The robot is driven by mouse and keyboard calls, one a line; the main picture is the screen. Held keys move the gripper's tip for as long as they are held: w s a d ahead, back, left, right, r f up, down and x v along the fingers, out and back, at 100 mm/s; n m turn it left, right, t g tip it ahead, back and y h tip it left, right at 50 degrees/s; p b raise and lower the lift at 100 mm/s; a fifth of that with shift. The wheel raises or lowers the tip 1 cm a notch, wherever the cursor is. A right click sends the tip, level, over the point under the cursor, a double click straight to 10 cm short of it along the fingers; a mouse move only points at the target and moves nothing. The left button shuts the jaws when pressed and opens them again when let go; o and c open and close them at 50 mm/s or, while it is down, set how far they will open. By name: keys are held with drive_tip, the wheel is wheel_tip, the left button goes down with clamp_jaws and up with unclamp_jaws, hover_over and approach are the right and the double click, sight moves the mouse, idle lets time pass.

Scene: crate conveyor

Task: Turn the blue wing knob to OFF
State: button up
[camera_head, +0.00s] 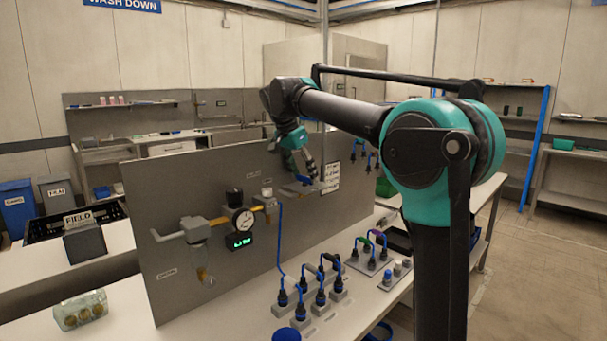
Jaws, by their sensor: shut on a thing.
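The blue wing knob (303,179) shows as a small blue shape on the grey upright panel (350,208), right of the gauge. A white label card (332,177) is on the panel just right of my gripper. No OFF mark can be read from here.
A round gauge (243,221), a green-lit display (240,240) and a yellow pipe are on the panel's left part. Several blue-and-black plugs (282,298) stand on the bench in front. A clear box (80,310) sits at front left.

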drive_tip(key=o, duration=1.2)
drive_tip(key=shift+c, duration=0.2)
